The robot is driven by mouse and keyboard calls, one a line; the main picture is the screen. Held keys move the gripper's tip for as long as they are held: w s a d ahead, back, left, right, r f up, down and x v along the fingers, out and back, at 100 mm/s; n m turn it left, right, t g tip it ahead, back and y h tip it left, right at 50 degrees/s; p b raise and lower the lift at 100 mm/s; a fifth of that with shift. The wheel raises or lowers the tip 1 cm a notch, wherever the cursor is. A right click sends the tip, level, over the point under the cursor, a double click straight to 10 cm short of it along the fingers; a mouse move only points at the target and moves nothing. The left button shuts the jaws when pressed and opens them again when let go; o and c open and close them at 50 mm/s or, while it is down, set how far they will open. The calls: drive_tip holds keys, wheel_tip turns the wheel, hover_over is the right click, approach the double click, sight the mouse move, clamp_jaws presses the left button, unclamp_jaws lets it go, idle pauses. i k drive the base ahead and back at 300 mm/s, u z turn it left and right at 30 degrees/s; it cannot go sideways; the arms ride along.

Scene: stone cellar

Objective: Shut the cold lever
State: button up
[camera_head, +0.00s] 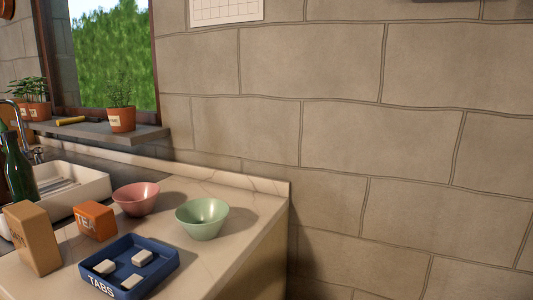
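A metal tap (18,104) with a curved spout stands at the far left edge, behind the white sink (92,187). A small metal fitting (38,154) shows at its base, beside the green bottle. I cannot tell whether it is the cold lever, nor which way it is turned. The left part of the tap is cut off by the picture edge, and the bottle hides some of the area. My gripper is not in view.
A green bottle (18,172) stands before the tap. A tan box (34,238), orange tea box (95,221), pink bowl (136,199), green bowl (202,219) and blue tray (165,261) with white tablets crowd the counter (243,200). Potted plants line the sill (90,132).

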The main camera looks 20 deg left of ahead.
sight(37, 150)
drive_tip(key=k, duration=0.5)
drive_tip(key=u, duration=3.25)
drive_tip(key=i, duration=4.65)
drive_tip(key=z, duration=0.5)
